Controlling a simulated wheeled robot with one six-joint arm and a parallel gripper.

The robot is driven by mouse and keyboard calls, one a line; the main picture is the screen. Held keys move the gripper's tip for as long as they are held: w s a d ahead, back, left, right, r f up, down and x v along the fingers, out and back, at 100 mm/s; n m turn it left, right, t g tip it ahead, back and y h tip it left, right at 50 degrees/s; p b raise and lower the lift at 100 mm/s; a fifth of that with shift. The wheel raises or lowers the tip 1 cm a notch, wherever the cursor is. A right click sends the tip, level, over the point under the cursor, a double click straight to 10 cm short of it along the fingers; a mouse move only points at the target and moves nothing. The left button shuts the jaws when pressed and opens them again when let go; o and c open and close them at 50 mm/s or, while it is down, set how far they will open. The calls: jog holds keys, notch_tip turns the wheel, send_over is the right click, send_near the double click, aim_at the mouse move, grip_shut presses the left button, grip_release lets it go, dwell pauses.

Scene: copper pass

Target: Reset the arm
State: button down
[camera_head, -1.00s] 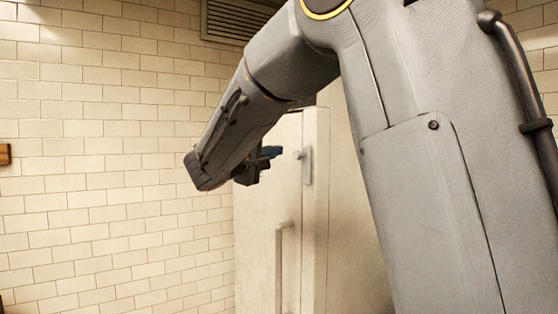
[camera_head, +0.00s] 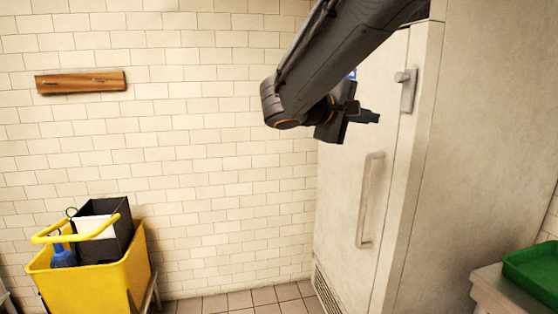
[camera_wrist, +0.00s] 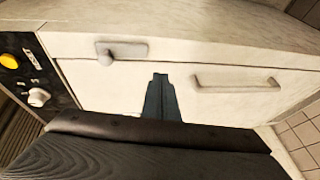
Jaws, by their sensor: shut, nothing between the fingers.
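My gripper (camera_head: 368,116) is in the upper middle of the head view, at the end of my dark grey arm. It is raised in front of a tall cream cabinet with a door. In the wrist view my gripper (camera_wrist: 160,80) points at the cabinet door (camera_wrist: 225,62), its two dark fingers together with nothing between them. I cannot tell whether the fingertips touch the door. The door latch (camera_wrist: 122,50) and the long door handle (camera_wrist: 238,84) lie on either side of the fingers. The door is closed.
A yellow cart (camera_head: 95,282) with a dark bin (camera_head: 103,230) and a blue bottle stands at lower left by the tiled wall. A wooden rail (camera_head: 80,82) hangs above it. A green tray (camera_head: 535,272) sits on a counter at right. Some floor between is clear.

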jog(key=s+d+f+m+g+y, duration=0.1)
jog(key=s+d+f+g+y, duration=0.15)
jog(key=s+f, duration=0.55)
jog(key=s+d+f+g+y, duration=0.1)
jog(key=s+f+g+y, duration=0.25)
jog(key=f, duration=0.85)
jog(key=s+a+f+m+g+y, duration=0.1)
jog(key=s+a+f+m+y, duration=0.1)
jog(key=s+f, duration=0.4)
jog(key=s+a+f+m+g+y+p, duration=0.1)
jog(key=s+a+f+m+y, duration=0.2)
jog(key=s+a+f+y, duration=0.2)
jog(key=s+f, duration=0.2)
jog(key=s, duration=0.1)
jog(key=shift+a+f+g, duration=0.25)
jog(key=shift+g, duration=0.15)
